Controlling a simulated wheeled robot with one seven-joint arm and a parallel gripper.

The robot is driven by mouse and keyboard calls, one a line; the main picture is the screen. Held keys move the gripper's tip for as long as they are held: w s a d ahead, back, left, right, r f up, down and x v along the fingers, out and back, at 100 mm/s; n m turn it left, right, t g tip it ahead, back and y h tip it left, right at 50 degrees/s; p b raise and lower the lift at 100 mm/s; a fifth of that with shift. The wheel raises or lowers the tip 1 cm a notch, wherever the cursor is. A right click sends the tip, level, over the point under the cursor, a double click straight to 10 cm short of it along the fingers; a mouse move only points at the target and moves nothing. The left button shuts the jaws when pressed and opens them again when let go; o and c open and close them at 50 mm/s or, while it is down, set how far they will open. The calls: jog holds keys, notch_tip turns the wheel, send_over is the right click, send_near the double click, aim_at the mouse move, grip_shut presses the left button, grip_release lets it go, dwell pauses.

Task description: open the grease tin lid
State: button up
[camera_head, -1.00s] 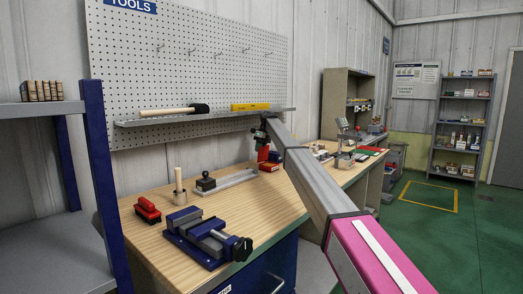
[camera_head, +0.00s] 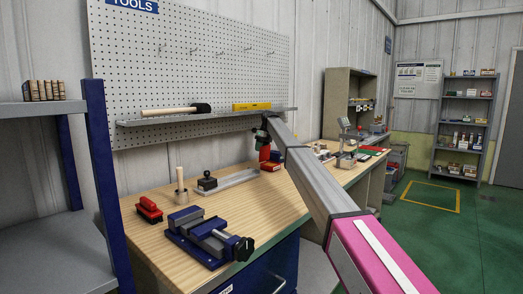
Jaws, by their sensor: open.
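My gripper (camera_head: 262,138) is small and dark at the far end of my arm, over the back of the workbench (camera_head: 150,243). Its fingers are hard to make out, and I see nothing held in it. A red object (camera_head: 265,154) shows just below it, and a red and dark blue block (camera_head: 272,166) lies on the bench there. I cannot tell whether either is the grease tin, and no lid can be made out. A short grey pot (camera_head: 181,196) with an upright wooden stick stands at the bench's left part.
A black-knobbed block (camera_head: 207,183) and a flat metal bar (camera_head: 232,179) lie behind. A narrow shelf (camera_head: 215,117) with a mallet (camera_head: 175,111) overhangs the bench's back.

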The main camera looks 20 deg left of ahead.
jog(key=shift+w+r, duration=0.1)
jog(key=shift+r, duration=0.25)
jog(key=shift+w+d+r, duration=0.15)
jog(key=shift+w+d, duration=0.1)
jog(key=shift+d, duration=0.05)
jog(key=o, duration=0.6)
jog(key=w+d, duration=0.4)
jog(key=w, duration=0.1)
jog(key=w+d, duration=0.2)
jog(key=w, duration=0.1)
jog(key=shift+d+r, duration=0.15)
jog(key=shift+r, duration=0.1)
jog(key=shift+w+d+f, duration=0.2)
jog(key=shift+w+d, duration=0.5)
jog(key=shift+d, duration=0.15)
jog(key=c, duration=0.6)
jog(key=shift+s+d, duration=0.15)
jog(key=shift+s, duration=0.1)
